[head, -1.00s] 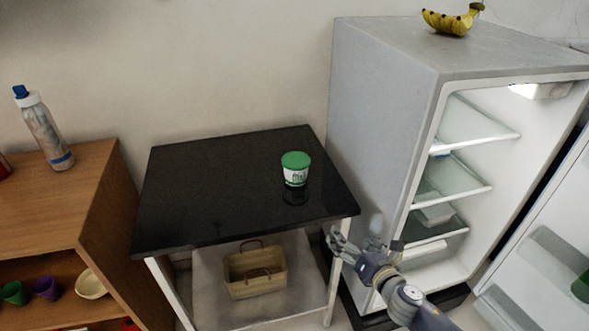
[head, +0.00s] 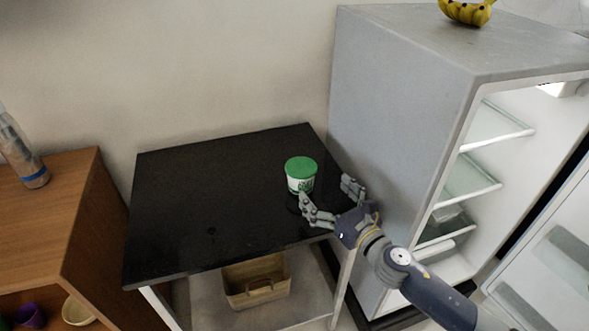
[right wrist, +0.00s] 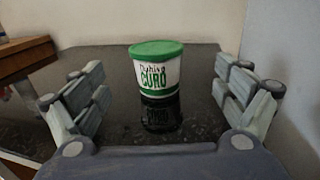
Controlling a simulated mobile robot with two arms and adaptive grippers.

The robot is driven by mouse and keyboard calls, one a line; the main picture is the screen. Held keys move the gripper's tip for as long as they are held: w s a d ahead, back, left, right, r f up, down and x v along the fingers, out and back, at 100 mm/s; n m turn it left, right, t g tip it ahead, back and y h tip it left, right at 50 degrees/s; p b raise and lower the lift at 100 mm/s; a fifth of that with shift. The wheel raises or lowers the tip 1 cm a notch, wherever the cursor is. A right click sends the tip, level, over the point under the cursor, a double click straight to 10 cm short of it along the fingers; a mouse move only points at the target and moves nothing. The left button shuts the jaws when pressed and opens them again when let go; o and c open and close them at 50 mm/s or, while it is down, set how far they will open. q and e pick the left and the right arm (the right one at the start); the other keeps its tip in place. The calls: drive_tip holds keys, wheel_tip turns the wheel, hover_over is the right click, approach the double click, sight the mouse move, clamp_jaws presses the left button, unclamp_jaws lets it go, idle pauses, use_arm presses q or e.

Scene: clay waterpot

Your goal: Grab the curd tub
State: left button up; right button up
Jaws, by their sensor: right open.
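The curd tub (head: 300,175) is white with a green lid and green lettering. It stands upright on the black tabletop (head: 215,190), near its right side. My right gripper (head: 328,202) is open and empty at the table's front right edge, just short of the tub. In the right wrist view the tub (right wrist: 156,72) stands ahead, between the two spread fingers (right wrist: 160,95) and beyond their tips, apart from both. My left gripper is not in view.
An open fridge (head: 400,110) stands close on the right, with bananas (head: 466,12) on top. A wooden shelf unit (head: 50,215) with a bottle (head: 22,150) is at the left. A basket (head: 256,282) sits under the table. The tabletop left of the tub is clear.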

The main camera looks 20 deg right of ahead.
sight(310, 177)
drive_tip(key=x, duration=0.4)
drive_tip(key=shift+r+p, duration=0.2)
drive_tip(key=shift+p, duration=0.1)
drive_tip(key=shift+w+a, duration=0.1)
drive_tip(key=shift+w, duration=0.15)
drive_tip(key=shift+w+f, duration=0.1)
drive_tip(key=shift+w, duration=0.1)
drive_tip(key=x, duration=0.4)
drive_tip(key=shift+a+p, duration=0.25)
drive_tip(key=shift+p, duration=0.05)
drive_tip(key=shift+w+a, duration=0.15)
drive_tip(key=shift+w, duration=0.3)
drive_tip(key=shift+c, duration=1.3)
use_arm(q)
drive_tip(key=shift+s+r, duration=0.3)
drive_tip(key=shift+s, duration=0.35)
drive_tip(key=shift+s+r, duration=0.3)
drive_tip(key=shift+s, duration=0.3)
use_arm(e)
drive_tip(key=c, duration=1.2)
